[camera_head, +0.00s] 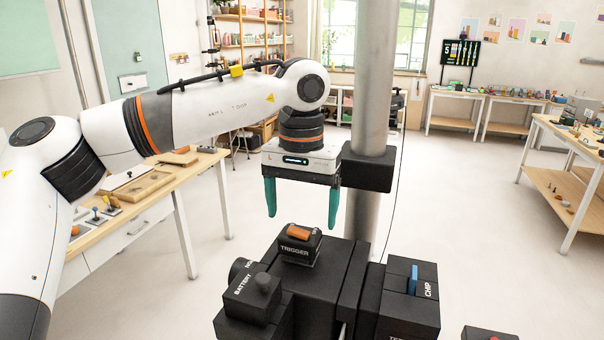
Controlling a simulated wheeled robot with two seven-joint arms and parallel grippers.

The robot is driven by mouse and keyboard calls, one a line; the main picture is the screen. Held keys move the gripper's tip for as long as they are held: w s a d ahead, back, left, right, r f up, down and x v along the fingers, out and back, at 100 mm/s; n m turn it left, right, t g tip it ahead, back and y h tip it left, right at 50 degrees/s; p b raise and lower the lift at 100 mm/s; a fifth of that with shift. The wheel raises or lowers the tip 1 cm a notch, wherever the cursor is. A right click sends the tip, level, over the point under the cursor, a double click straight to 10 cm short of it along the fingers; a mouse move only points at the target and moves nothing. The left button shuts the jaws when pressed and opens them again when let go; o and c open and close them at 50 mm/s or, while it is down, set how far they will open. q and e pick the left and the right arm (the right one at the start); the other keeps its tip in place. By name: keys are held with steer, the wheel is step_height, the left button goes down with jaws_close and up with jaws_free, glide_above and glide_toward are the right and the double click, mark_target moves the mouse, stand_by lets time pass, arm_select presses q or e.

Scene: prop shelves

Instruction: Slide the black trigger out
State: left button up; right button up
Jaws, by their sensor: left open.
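The black trigger (297,250) is a small block labelled TRIGGER with an orange piece on its top. It sits at the top of a black assembly (322,285) at the lower middle of the head view. My left gripper (301,215) hangs above the trigger, its two teal fingers pointing down and spread apart. Nothing is between the fingers, and their tips look higher than the trigger. How deep the trigger sits in the assembly is hidden. My right gripper is not in view.
A block labelled BATTERY (252,292) and a block labelled CHP (410,290) flank the trigger. A grey vertical post (375,100) rises just behind the assembly. A wooden workbench (160,190) stands at the left, another (575,150) at the right. Open floor lies between.

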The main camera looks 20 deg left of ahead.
mark_target(309, 230)
arm_select(q)
steer(key=f, duration=0.4)
steer(key=shift+w+f+p, duration=0.1)
steer(key=shift+w+p, duration=0.15)
steer(key=shift+p, duration=0.15)
steer(key=shift+s+f, duration=0.1)
steer(key=shift+f, duration=0.5)
steer(key=shift+c, duration=0.7)
steer(key=c, duration=1)
steer(key=shift+c, duration=0.2)
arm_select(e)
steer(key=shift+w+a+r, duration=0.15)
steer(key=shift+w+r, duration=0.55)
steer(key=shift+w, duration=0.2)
arm_select(q)
steer(key=shift+d, duration=0.6)
steer(key=shift+d, duration=1.95)
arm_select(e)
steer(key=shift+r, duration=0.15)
